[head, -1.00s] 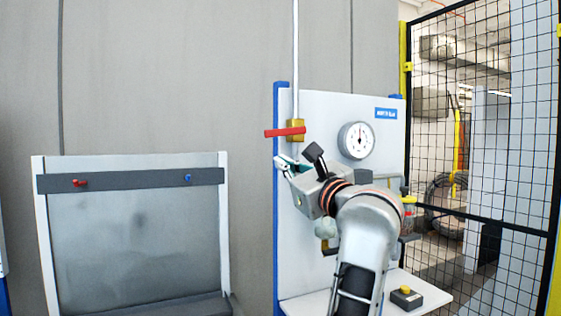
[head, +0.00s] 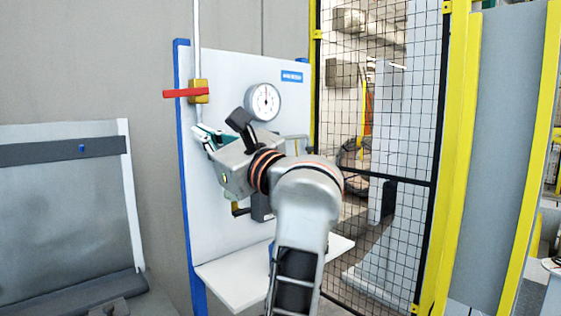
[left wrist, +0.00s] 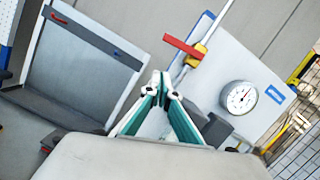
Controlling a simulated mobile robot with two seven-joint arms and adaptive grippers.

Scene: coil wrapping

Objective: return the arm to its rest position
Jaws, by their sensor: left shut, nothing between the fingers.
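My left gripper (head: 203,136) is in front of the white panel (head: 225,75), below and slightly right of the red valve handle (head: 184,93). Its teal-lined fingers are shut with nothing between them. In the left wrist view the closed fingertips (left wrist: 161,80) point up the picture, apart from the red handle (left wrist: 183,46) and its brass valve body (left wrist: 197,55). My left arm rises from the bottom of the head view and bends left at the wrist. It hides the lower middle of the panel. My right gripper is not in view.
A round gauge (head: 263,102) is on the panel, just beyond my left wrist. A white shelf (head: 230,282) juts out below. A black mesh fence (head: 385,130) and a yellow-edged post (head: 462,150) stand right. A grey board (head: 60,205) stands left.

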